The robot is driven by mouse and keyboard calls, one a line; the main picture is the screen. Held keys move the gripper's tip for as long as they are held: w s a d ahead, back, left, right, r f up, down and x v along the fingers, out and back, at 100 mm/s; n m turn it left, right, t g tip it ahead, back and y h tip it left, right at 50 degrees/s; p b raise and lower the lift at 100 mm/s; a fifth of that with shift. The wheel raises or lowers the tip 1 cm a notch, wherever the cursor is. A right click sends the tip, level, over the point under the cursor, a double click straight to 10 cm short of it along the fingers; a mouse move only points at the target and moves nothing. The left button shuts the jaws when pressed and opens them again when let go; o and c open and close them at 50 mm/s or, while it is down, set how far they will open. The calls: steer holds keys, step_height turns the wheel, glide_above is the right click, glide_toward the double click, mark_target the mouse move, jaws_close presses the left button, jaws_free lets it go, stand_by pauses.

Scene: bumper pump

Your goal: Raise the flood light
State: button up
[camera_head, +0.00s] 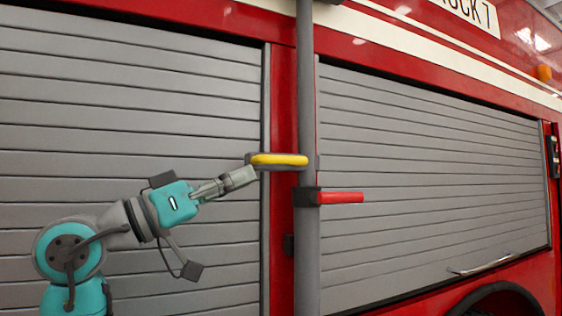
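A grey vertical pole (306,100) stands in front of the red truck. A yellow handle (280,160) on a grey bracket sticks out from the pole to the left. Just below it, a red lever (341,197) sticks out to the right from a dark collar (306,196) on the pole. The flood light itself is not clearly in view; the pole runs out of the top of the picture. My gripper (246,175) is at the left end of the yellow handle, at or very near its bracket. I cannot tell whether it touches or grips it.
Grey roller shutters (130,130) cover the truck's side, left and right (430,170) of the pole. A bar handle (482,265) is at the foot of the right shutter. A wheel arch (497,295) is at the lower right.

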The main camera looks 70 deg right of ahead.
mark_target(284, 161)
steer(key=x, duration=0.9)
steer(key=shift+s+d+r, duration=0.1)
jaws_close()
